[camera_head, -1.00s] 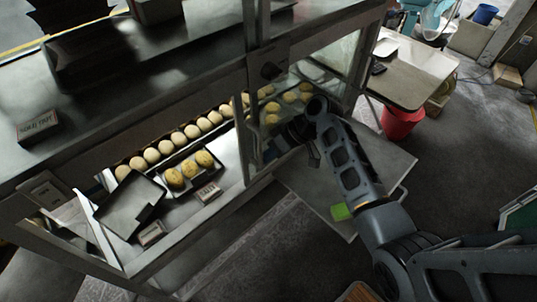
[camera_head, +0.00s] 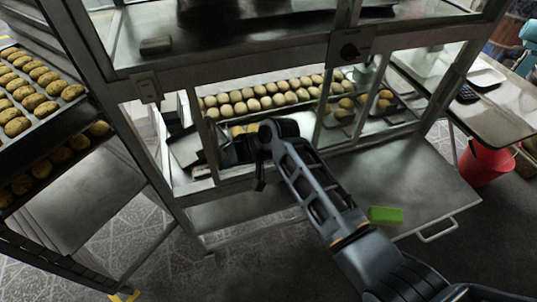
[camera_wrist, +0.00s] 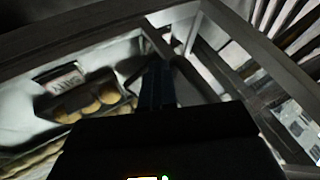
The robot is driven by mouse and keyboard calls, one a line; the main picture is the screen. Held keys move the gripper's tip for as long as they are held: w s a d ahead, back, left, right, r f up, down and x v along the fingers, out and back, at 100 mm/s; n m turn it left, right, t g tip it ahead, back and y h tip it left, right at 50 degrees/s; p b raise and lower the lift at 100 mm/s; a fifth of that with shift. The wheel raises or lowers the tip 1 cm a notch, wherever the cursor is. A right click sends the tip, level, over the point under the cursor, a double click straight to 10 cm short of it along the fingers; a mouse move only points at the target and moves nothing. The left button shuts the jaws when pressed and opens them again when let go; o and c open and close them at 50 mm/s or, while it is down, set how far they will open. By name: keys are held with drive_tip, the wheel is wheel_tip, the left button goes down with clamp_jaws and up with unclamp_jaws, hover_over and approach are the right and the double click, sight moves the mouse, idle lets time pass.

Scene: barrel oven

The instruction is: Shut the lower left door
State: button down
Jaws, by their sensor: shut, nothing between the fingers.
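The lower left door of the metal cabinet is a framed pane; its upright left edge (camera_head: 204,130) stands apart from the cabinet's left corner post, with a gap between. Through the opening I see rows of pale buns (camera_head: 262,95). My gripper (camera_head: 228,152) is shut and empty, low in front of the door, a little right of its left edge. Its wrist hides part of the lower rail; I cannot tell whether the fingers touch the door. In the wrist view the dark fingers (camera_wrist: 158,85) point toward the frame, with a tray of buns (camera_wrist: 95,103) to their left.
A rack with trays of browned buns (camera_head: 35,95) stands at the left. A red bucket (camera_head: 485,162) and side table (camera_head: 490,110) are at the right.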

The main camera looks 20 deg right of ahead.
drive_tip(key=a, duration=1.3)
drive_tip(key=shift+s+a+b, duration=0.2)
drive_tip(key=shift+a+b, duration=0.1)
drive_tip(key=shift+b, duration=0.15)
drive_tip(key=shift+a+r, duration=0.1)
